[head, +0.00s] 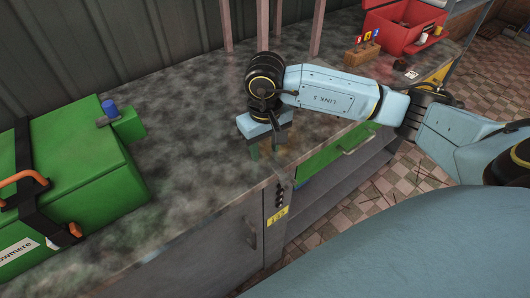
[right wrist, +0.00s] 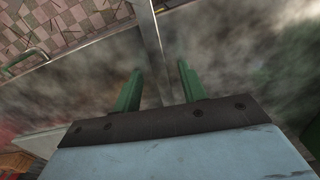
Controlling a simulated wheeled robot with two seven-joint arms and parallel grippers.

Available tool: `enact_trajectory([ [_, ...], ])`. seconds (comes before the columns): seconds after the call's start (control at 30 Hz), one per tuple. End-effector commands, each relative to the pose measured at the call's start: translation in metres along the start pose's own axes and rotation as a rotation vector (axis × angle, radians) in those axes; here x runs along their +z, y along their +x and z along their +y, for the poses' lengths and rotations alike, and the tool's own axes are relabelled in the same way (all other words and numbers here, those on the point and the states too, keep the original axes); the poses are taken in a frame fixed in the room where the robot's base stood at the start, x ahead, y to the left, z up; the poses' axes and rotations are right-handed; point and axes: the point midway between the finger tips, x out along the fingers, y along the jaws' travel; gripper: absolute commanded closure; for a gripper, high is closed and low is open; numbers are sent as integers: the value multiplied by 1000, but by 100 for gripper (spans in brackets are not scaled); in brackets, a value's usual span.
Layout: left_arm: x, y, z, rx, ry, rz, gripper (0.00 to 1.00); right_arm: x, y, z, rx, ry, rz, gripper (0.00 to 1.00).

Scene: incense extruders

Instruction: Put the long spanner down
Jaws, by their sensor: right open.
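My right gripper (head: 268,152) points down over the front part of the stone-topped bench (head: 185,100). In the right wrist view its two green fingers (right wrist: 160,68) are apart. A long, narrow grey metal bar, which looks like the long spanner (right wrist: 149,35), shows between the fingers and runs up to the top of that view. It is clear of both fingers on either side. Its lower end is hidden behind the gripper body. My left gripper is not in view.
A green case (head: 75,170) with black straps and orange handles stands at the left. A red toolbox (head: 398,24) and a wooden block (head: 361,57) with coloured pieces are at the back right. A green drawer (head: 337,155) is below the bench's front edge.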

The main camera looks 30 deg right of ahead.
Motion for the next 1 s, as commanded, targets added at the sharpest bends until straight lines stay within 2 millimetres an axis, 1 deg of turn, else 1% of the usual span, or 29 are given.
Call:
enact_trajectory([
  [0.07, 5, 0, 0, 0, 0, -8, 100, 0, 0, 0, 0, 0, 0, 58],
  [0.17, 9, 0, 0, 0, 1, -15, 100, 0, 0, 0, -1, 0, 0, 70],
  [0.2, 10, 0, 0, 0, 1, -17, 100, 0, 0, 0, -1, 0, 0, 75],
  [0.4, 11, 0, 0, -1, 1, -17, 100, 0, -1, 0, -1, 0, 0, 100],
  [0.67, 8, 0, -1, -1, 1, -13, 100, 0, -1, 0, -1, 0, 1, 100],
  [0.77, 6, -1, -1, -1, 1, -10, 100, 0, -7, 0, -1, 0, 2, 100],
  [0.87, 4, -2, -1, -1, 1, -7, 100, -1, -21, 0, -2, 0, 6, 100],
  [1.0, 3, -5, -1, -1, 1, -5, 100, -1, -50, 0, -1, -1, 6, 100],
])
